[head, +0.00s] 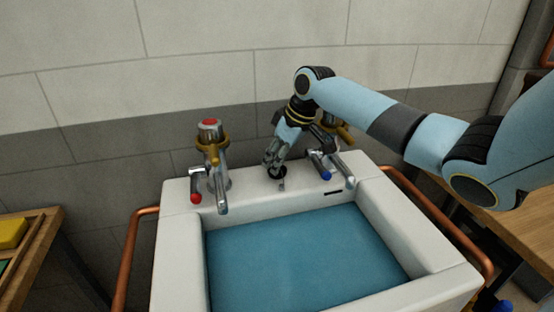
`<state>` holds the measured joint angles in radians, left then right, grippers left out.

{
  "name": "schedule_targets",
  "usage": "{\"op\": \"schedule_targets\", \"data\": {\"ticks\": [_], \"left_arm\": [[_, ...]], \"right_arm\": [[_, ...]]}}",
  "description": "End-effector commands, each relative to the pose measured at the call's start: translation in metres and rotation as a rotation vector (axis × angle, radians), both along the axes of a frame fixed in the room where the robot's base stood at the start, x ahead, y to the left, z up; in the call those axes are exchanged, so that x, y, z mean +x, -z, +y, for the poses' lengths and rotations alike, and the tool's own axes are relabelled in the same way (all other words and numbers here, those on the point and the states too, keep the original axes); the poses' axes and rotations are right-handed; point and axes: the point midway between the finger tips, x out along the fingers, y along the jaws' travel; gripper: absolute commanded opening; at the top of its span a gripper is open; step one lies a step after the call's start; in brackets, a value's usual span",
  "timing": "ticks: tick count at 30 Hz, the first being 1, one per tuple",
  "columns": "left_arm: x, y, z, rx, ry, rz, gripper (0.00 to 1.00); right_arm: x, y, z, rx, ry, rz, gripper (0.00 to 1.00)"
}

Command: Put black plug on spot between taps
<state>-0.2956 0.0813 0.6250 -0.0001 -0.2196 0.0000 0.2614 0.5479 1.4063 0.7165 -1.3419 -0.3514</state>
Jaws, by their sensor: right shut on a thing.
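The black plug (277,173) is at the back ledge of the white sink (248,192), between the red-marked tap (212,160) on the left and the blue-marked tap (337,165) on the right. My right gripper (274,165) reaches down from the upper right and is shut on the plug. The plug is low over the ledge; I cannot tell whether it touches. The fingers hide part of the plug and any mark under it. My right wrist covers part of the blue-marked tap. My left gripper is not in view.
The basin holds blue water (300,255). Copper rails (128,250) run along both sides of the sink. A wooden bench with a yellow item (12,233) stands at the left, and another wooden surface (520,235) at the right. A tiled wall rises close behind.

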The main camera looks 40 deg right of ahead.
Motion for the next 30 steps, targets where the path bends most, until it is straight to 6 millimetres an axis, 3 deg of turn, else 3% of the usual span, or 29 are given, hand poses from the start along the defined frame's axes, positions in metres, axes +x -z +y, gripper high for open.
{"op": "schedule_targets", "data": {"ticks": [4, 5, 10, 20, 23, 30], "left_arm": [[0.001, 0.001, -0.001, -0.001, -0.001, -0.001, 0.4], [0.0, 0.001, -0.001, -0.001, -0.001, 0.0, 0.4], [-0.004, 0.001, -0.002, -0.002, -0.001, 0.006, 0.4], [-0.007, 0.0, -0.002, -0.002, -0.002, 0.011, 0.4], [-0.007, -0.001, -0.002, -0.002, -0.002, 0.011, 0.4], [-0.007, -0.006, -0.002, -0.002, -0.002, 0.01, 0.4]], "right_arm": [[0.0, 0.002, 0.0, 0.0, 0.0, 0.0, 0.0], [0.0, 0.003, 0.0, 0.0, 0.0, 0.0, 0.28], [0.0, 0.002, 0.0, 0.0, 0.0, 0.001, 0.5], [0.0, -0.002, -0.001, -0.001, 0.0, 0.0, 0.5], [-0.005, -0.014, -0.004, -0.003, 0.0, 0.0, 0.5], [-0.023, -0.064, -0.012, -0.006, -0.001, -0.001, 0.5]]}}
